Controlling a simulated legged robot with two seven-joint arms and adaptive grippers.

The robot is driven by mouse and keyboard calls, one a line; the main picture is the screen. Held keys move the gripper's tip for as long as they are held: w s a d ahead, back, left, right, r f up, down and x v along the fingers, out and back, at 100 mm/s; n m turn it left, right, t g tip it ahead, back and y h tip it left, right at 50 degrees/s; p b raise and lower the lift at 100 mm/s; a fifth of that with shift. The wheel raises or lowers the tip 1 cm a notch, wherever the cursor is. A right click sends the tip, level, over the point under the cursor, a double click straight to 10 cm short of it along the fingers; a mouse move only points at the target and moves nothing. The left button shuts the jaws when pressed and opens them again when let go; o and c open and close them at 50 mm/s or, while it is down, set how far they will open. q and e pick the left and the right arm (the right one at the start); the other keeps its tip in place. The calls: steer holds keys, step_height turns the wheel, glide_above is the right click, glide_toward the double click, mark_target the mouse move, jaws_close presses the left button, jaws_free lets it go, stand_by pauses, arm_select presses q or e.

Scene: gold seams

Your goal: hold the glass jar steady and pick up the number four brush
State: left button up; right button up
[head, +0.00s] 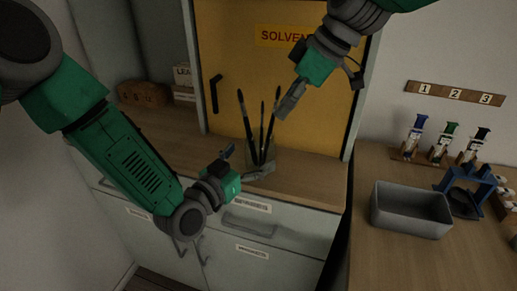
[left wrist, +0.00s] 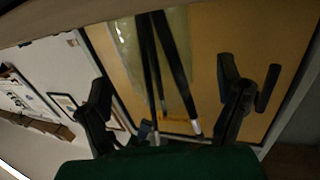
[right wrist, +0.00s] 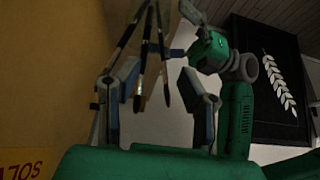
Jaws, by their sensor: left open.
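The glass jar (head: 264,157) stands on the wooden counter in the head view, holding several dark brushes (head: 248,118). I cannot read which brush is number four. My left gripper (head: 251,165) is open at the near side of the jar, low down. In the left wrist view the pale jar (left wrist: 180,32) and brushes (left wrist: 166,60) show upside down beyond the spread fingers (left wrist: 168,105). My right gripper (head: 283,110) is above the jar, close to the right-hand brush. In the right wrist view its fingers (right wrist: 160,100) are apart, with brushes (right wrist: 143,60) showing between them.
A yellow cabinet door marked SOLVENT (head: 230,70) rises behind the jar. Drawers (head: 250,222) lie below the counter. On the right bench are a grey bin (head: 410,212), a blue stand (head: 470,190) and bottles (head: 440,145) under a numbered strip (head: 455,93).

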mark_target(260, 148)
arm_select(q)
steer(key=shift+x, duration=2.1)
steer(key=shift+c, duration=0.4)
steer(key=c, duration=1.3)
steer(key=shift+c, duration=0.2)
